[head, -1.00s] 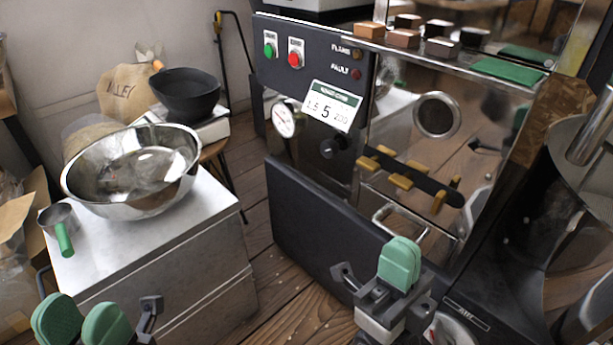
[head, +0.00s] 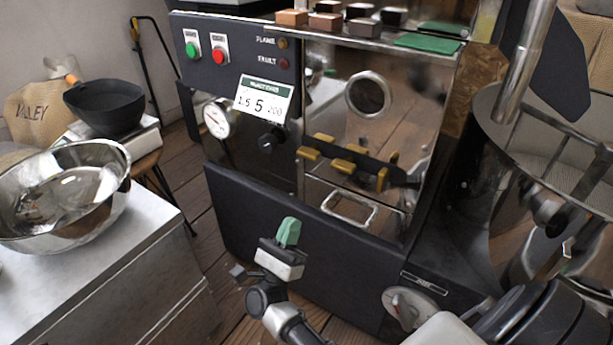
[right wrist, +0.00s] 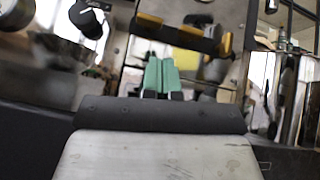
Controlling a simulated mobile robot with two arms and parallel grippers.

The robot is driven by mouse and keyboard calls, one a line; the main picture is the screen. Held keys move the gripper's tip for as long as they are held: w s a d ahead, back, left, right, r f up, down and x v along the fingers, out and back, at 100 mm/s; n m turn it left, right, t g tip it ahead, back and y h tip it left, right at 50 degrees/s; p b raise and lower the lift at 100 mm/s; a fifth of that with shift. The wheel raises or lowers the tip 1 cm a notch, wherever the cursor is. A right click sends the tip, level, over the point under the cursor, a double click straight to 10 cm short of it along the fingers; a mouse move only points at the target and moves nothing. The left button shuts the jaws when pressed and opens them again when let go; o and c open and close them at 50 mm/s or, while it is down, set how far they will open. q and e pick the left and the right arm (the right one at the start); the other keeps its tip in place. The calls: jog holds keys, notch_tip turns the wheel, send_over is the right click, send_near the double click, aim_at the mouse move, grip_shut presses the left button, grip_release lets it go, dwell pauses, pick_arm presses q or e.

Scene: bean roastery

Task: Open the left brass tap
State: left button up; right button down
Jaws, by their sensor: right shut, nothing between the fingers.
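The left brass tap (head: 308,153) is the leftmost yellow handle on a dark bar across the front of the roasting machine. Its handle lies roughly crosswise, as does the middle tap's (head: 342,167); the right tap's (head: 382,180) stands upright. Similar yellow shapes just behind look like reflections in the shiny panel. My right gripper (head: 288,232) is shut and empty, below and slightly left of the left tap and apart from it. In the right wrist view its green fingertips (right wrist: 160,76) meet below the dark bar and yellow handles (right wrist: 150,18). My left gripper is out of view.
A metal loop handle (head: 350,207) sticks out below the taps. A dial gauge (head: 216,120) and black knob (head: 271,139) sit to their left. A steel bowl (head: 65,195) stands on a cabinet at left. A round cooling drum (head: 490,100) stands at right.

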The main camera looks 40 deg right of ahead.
jog(key=f+m, duration=0.1)
jog(key=f+m+g, duration=0.1)
jog(key=w+d+f+m+g, duration=0.1)
jog(key=shift+r, duration=0.1)
send_near(311, 151)
jog(key=shift+w+d+r, duration=0.15)
jog(key=shift+d+r, duration=0.65)
jog(key=shift+d, duration=0.35)
jog(key=shift+w+d+r, duration=0.1)
jog(key=shift+d+r, duration=0.75)
jog(key=shift+d, duration=0.3)
